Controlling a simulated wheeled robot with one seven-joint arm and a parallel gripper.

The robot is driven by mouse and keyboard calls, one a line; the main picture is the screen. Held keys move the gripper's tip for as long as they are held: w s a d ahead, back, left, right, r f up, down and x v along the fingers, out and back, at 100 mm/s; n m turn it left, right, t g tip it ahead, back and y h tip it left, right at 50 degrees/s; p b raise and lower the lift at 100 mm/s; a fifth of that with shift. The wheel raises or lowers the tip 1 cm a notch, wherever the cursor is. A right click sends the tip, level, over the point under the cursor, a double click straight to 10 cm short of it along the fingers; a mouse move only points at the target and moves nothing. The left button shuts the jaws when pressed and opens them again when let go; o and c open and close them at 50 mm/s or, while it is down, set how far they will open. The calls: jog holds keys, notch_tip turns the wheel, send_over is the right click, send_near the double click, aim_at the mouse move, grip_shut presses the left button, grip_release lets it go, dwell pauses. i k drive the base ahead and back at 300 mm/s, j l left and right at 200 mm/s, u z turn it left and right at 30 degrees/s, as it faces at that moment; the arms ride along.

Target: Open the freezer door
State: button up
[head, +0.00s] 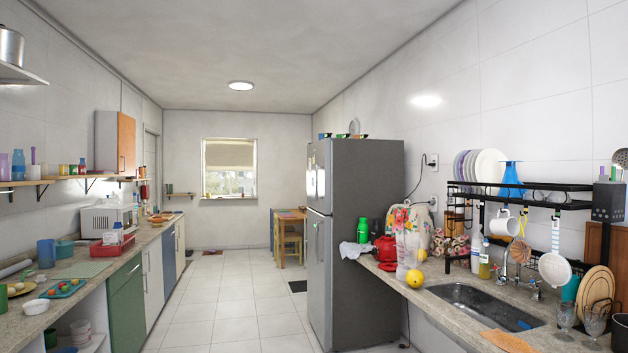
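A tall grey fridge (367,240) stands along the right side, past the end of the sink counter. Its broad side panel faces me and its doors face left over the aisle, seen at a steep angle. The upper door, which I take for the freezer door (319,178), appears shut. The lower door (319,270) also appears shut. A thin light handle shows on each door, near the seam between them. My gripper is not in view.
The tiled aisle (215,318) is clear up to the fridge. A counter with a sink (480,303) and dish rack (525,200) lines the right. Cabinets (126,305) and a cluttered counter line the left. A wooden table (291,215) stands beyond the fridge.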

aim_at(319, 154)
jog(key=i+u, duration=0.15)
jog(key=i, duration=3)
jog(key=i+j, duration=0.15)
jog(key=i, duration=2.65)
jog(key=i+z, duration=0.35)
jog(key=i+l, duration=0.05)
jog(key=i, duration=0.05)
